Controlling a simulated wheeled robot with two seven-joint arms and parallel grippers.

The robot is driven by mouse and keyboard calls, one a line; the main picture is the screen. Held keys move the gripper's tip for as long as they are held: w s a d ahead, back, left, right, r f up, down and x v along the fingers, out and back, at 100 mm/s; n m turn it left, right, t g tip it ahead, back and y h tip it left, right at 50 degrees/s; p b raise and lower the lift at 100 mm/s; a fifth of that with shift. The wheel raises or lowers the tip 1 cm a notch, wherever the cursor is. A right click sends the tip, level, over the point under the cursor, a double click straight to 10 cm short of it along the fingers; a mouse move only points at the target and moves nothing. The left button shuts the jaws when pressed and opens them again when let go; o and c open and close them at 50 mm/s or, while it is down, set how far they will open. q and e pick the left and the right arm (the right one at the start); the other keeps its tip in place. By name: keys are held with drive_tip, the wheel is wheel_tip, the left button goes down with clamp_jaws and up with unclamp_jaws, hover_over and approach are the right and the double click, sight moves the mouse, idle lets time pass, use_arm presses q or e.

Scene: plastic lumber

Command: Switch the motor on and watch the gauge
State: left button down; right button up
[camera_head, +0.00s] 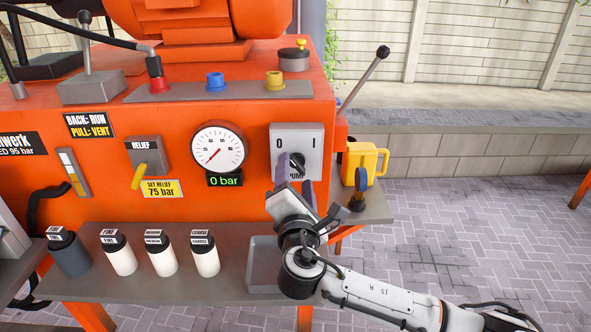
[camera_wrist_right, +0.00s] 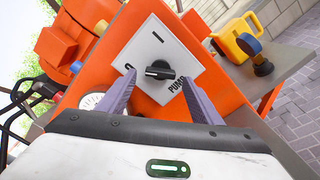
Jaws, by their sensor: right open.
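The motor (camera_head: 195,25) is a ribbed orange body on top of the orange unit. The grey PUMP switch plate (camera_head: 312,135) carries marks 0 and I and a black rotary knob (camera_wrist_right: 158,70). The knob's white line points toward the 0 in the right wrist view. My right gripper (camera_wrist_right: 159,80) is open, facing the plate, its fingers either side of the knob with gaps visible. In the head view it partly hides the knob. The round white gauge (camera_head: 218,147) has a red needle at the lower left; its display (camera_head: 225,180) reads 0 bar. My left gripper is out of view.
Left of the gauge is a RELIEF lever (camera_head: 145,165) above a "SET RELIEF 75 bar" label (camera_head: 160,188). Several bottles (camera_head: 118,252) and a grey tray (camera_head: 263,265) stand on the front shelf. A yellow jug (camera_head: 365,162) and a long lever (camera_head: 365,78) are at the right.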

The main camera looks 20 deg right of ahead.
drive_tip(key=shift+x, duration=1.15)
drive_tip(key=c, duration=1.1)
drive_tip(key=shift+o, duration=0.2)
drive_tip(key=shift+f, duration=0.1)
